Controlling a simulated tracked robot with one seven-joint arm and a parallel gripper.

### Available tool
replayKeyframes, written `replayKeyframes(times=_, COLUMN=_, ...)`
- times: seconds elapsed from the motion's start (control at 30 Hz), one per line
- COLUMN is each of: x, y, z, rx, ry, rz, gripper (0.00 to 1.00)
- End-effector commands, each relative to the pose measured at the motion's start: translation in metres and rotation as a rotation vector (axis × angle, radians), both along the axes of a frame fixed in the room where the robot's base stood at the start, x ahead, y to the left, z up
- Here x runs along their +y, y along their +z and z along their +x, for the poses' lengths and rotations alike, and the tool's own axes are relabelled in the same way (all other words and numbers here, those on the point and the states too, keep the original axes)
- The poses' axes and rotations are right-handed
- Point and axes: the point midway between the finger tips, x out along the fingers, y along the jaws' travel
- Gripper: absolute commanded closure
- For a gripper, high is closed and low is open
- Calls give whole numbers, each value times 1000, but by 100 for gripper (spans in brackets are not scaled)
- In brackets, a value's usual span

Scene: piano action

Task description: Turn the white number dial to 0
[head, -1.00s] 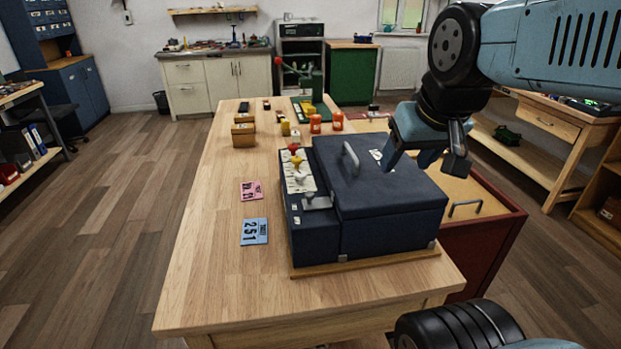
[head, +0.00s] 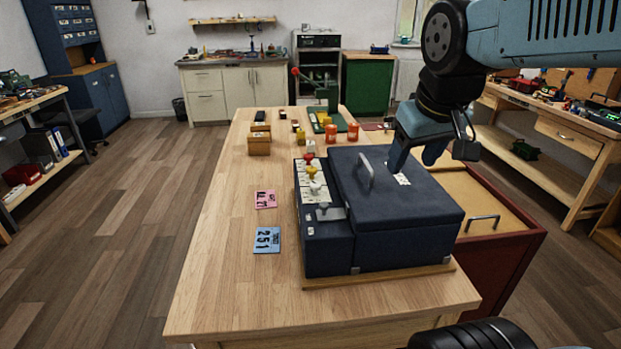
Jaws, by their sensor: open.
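A dark blue box (head: 402,226) with a lid and a grey handle (head: 364,170) sits on the wooden table. On its left side, a pale panel carries a red knob (head: 309,158), a yellow knob (head: 311,172) and the white dial (head: 315,187) in a row. A grey latch-like piece (head: 326,211) is at the near end of the row. The white dial's numbers are too small to read. My gripper (head: 416,160) is open and empty, pointing down over the far right part of the lid, to the right of the dials and apart from them.
A pink card (head: 265,199) and a blue card reading 251 (head: 267,240) lie left of the box. Orange jars (head: 331,133), small wooden boxes (head: 259,144) and a green press with a red-knobbed lever (head: 318,88) stand farther back. A red drawer unit (head: 500,262) is at the right.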

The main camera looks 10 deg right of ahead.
Motion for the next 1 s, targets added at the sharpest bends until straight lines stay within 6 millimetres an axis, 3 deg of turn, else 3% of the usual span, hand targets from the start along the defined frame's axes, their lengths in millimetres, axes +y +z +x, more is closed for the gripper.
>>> replayKeyframes(times=0.3, x=31, y=11, z=68, rx=169, ry=306, rz=-176, gripper=41)
replayKeyframes(times=0.53, x=61, y=8, z=117, rx=286, ry=530, rz=-290, gripper=41)
replayKeyframes(times=1.0, x=141, y=-28, z=211, rx=523, ry=989, rz=-480, gripper=41)
